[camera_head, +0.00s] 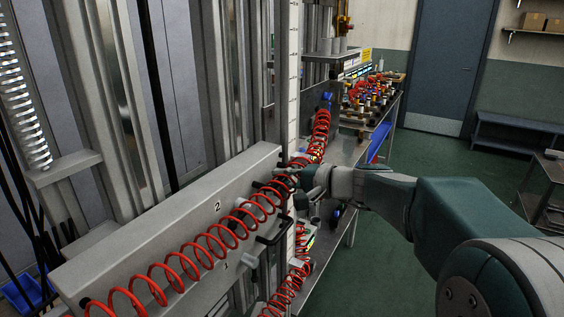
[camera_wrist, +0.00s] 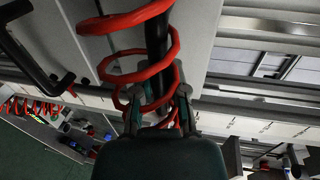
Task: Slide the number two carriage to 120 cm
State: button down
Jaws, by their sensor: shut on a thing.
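The number two carriage (camera_head: 150,225) is a long grey beam with a "2" on its face, at the lower left of the head view. My gripper (camera_head: 298,176) is at its right end, beside a red coiled hose (camera_head: 222,232). In the wrist view my gripper (camera_wrist: 158,98) has its fingers on either side of a black bar (camera_wrist: 156,42), shut on it. The red coil (camera_wrist: 125,22) loops around the bar and close to the fingers, hiding part of the grip. A pale vertical scale (camera_head: 293,75) stands behind the gripper; its figures are too small to read.
A second black handle (camera_head: 271,237) sticks out below my gripper, near a "1" mark. More red coil (camera_head: 285,293) hangs lower down. A bench with several colourful fittings (camera_head: 372,93) stands behind. Green floor (camera_head: 395,270) is open beneath my arm.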

jog(key=shift+f, duration=0.1)
jog(key=c, duration=0.6)
grip_release()
jog(key=shift+c, duration=0.2)
jog(key=v, duration=1.2)
